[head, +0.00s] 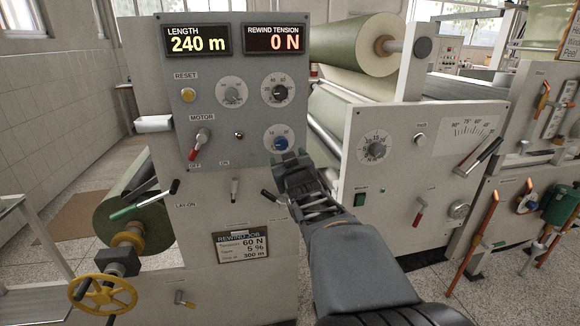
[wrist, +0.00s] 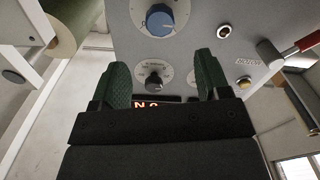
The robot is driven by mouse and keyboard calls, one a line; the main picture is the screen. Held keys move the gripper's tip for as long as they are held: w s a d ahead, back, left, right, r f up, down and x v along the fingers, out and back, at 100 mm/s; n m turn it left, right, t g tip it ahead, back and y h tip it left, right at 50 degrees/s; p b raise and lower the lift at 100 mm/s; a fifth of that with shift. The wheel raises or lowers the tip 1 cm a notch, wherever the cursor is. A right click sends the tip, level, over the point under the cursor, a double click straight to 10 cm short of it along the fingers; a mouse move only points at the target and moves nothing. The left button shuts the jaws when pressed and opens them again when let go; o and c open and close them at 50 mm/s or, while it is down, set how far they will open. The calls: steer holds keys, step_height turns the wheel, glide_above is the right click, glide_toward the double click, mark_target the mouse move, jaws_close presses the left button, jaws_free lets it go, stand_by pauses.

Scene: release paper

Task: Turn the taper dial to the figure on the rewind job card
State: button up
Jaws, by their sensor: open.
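The rewind job card (head: 240,247) on the lower front of the grey machine reads 60 N, 5 % beside a line that looks like taper, and 300 m. A blue dial (head: 278,138) sits low on the control panel; its name is not legible, so I cannot be sure it is the taper dial. It also shows at the top of the wrist view (wrist: 160,20). My gripper (head: 289,162) is just below this dial in the head view, partly covering its lower edge. Its green fingers stand apart in the wrist view (wrist: 161,66), with nothing between their tips.
A dark-knobbed dial (head: 277,90) and a grey dial (head: 231,93) sit above. The displays read 240 m (head: 198,40) and 0 N (head: 277,40).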

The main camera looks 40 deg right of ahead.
steer(key=shift+v, duration=0.85)
step_height(320, 180, down, 8)
steer(key=s+m+g, duration=0.2)
steer(key=s+g, duration=0.1)
steer(key=g, duration=0.2)
steer(key=s+a+f+g+y+p, duration=0.3)
steer(key=s+a+f+g+y, duration=0.25)
steer(key=a, duration=0.45)
steer(key=s+a+r+n+g+y+p, duration=0.1)
steer(key=s+a+n+g+y+p, duration=0.1)
steer(key=a, duration=0.9)
steer(key=s+n+p, duration=0.1)
steer(key=s+n, duration=0.1)
steer(key=shift+s+a, duration=0.35)
steer(key=shift+s, duration=0.05)
steer(key=shift+c, duration=0.4)
